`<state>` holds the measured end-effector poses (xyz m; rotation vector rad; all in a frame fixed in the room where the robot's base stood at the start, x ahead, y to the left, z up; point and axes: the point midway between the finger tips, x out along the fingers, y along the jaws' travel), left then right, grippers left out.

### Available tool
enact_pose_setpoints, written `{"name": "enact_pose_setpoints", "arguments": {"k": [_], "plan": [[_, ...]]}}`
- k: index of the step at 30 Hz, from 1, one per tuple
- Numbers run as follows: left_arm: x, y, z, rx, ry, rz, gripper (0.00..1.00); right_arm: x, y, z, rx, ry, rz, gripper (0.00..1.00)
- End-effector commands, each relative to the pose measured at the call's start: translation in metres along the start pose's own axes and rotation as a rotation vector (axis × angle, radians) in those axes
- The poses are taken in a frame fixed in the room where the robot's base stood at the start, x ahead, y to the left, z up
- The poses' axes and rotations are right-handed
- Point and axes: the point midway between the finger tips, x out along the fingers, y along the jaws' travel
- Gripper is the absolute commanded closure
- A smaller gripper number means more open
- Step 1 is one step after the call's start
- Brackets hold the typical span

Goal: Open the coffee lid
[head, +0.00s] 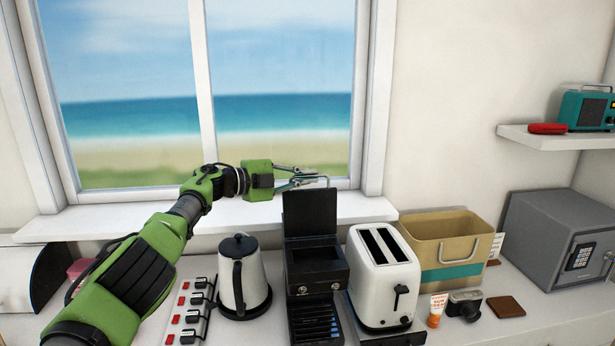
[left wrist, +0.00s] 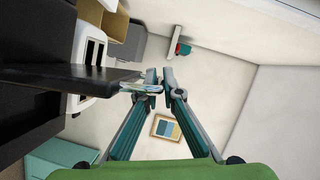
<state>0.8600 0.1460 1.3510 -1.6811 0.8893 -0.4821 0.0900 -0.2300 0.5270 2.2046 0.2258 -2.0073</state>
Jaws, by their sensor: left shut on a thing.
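The black coffee machine (head: 315,285) stands on the counter between the kettle and the toaster. Its flat black lid (head: 310,212) stands upright at the back of the machine, and the top of the machine lies open. My left gripper (head: 322,180) is at the lid's top edge, shut on the thin metal lid handle. In the left wrist view the fingertips (left wrist: 167,78) meet beside the handle (left wrist: 143,87), and the dark lid (left wrist: 60,76) extends to the left. My right gripper is not in view.
A white kettle (head: 242,280) and a power strip (head: 192,312) stand left of the machine. A white toaster (head: 375,265) is close on its right, then a tan basket (head: 445,228) and a grey safe (head: 555,238). The window (head: 210,100) is behind my gripper.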

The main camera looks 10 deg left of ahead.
Motion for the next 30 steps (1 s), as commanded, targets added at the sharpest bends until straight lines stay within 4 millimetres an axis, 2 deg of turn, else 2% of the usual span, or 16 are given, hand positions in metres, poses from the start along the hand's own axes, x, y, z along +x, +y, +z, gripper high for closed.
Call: {"name": "enact_pose_setpoints", "arguments": {"k": [8, 9, 23, 30], "plan": [[0.001, 0.001, -0.001, 0.000, 0.002, 0.002, 1.00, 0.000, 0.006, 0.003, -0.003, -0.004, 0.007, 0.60], [0.001, 0.001, -0.001, 0.000, 0.002, 0.002, 0.86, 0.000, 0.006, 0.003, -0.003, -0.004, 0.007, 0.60], [-0.003, 0.001, 0.001, 0.002, -0.001, 0.000, 0.86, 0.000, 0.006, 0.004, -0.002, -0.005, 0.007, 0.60], [-0.018, 0.000, 0.004, 0.004, -0.002, -0.001, 0.86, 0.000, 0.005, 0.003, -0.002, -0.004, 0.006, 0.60]]}}
